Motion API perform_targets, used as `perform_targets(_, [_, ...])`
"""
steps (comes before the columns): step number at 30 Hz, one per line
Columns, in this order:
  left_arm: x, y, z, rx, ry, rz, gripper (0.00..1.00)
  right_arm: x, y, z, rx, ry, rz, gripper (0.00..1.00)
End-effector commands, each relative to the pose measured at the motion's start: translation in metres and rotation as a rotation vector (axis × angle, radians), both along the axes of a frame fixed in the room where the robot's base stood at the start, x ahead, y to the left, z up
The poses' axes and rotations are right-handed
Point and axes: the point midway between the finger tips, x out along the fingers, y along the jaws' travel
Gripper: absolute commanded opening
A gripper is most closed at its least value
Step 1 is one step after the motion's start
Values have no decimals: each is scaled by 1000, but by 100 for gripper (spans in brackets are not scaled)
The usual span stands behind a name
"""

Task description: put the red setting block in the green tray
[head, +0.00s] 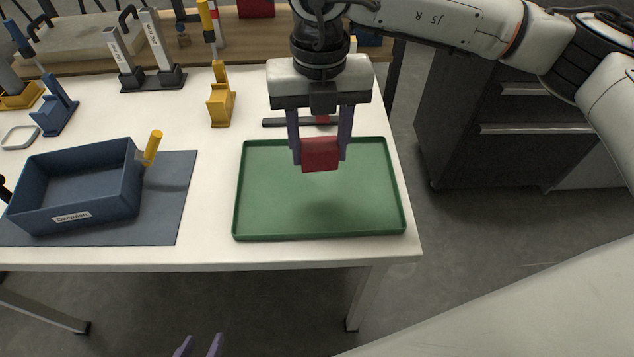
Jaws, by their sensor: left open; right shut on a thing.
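The red setting block (320,155) is between the two fingers of my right gripper (319,150), which is shut on it. The block hangs over the back part of the green tray (320,212), and a soft shadow lies on the tray floor below it. The green tray is flat with a low rim, sits at the right end of the white table, and looks empty. My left gripper (199,345) shows only its fingertips at the bottom edge, apart and empty, in front of the table and far from the block.
A blue bin (75,190) with a label stands on a grey mat (172,205) at the left, with a yellow-handled tool (153,148) at its corner. A yellow stand (220,98) and a dark bar (285,122) are behind the tray. A dark cabinet (500,130) stands to the right.

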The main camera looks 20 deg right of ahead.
Motion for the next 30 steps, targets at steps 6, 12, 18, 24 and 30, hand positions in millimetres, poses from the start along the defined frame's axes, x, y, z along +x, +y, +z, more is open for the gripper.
perform_targets(6, [-4, 1, 1, 1, 7, 0, 41, 1, 2, -21, -1, 4, -80, 18])
perform_targets(12, [-5, 2, 2, 1, 9, 3, 41, 1, 1, -55, -2, 2, -79, 18])
perform_targets(18, [-5, 3, 3, 2, 9, 4, 41, 1, 1, -70, -2, 1, -78, 18])
perform_targets(24, [-6, 3, 5, 3, 10, 4, 41, 1, 1, -97, -2, 2, -77, 18])
perform_targets(30, [-6, 3, 4, 3, 11, 4, 41, 1, 1, -99, 0, 0, -76, 18])
